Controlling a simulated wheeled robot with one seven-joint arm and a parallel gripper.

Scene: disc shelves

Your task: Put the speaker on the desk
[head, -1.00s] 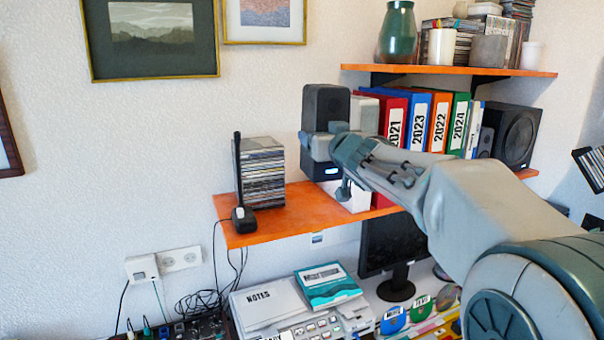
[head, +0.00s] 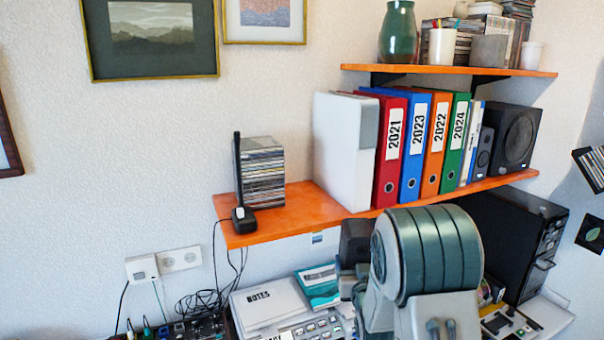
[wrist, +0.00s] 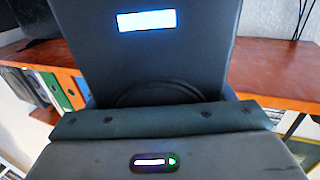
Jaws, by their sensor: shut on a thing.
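The dark speaker (head: 355,240) is in my gripper, low in front of the wall below the orange shelf. In the wrist view the speaker (wrist: 150,55) fills the top middle, with a lit white label and a round cone edge. My gripper (wrist: 165,120) is shut on it. In the head view my arm hides most of the gripper and the speaker's lower part. The desk (head: 545,318) shows at the lower right. I cannot tell whether the speaker touches the desk.
A notes box (head: 262,300) and a teal box (head: 318,287) lie left of the speaker. A black computer tower (head: 515,245) stands at the right. The orange shelf (head: 300,207) overhangs, with binders and a larger speaker (head: 515,137). My arm hides the desk's middle.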

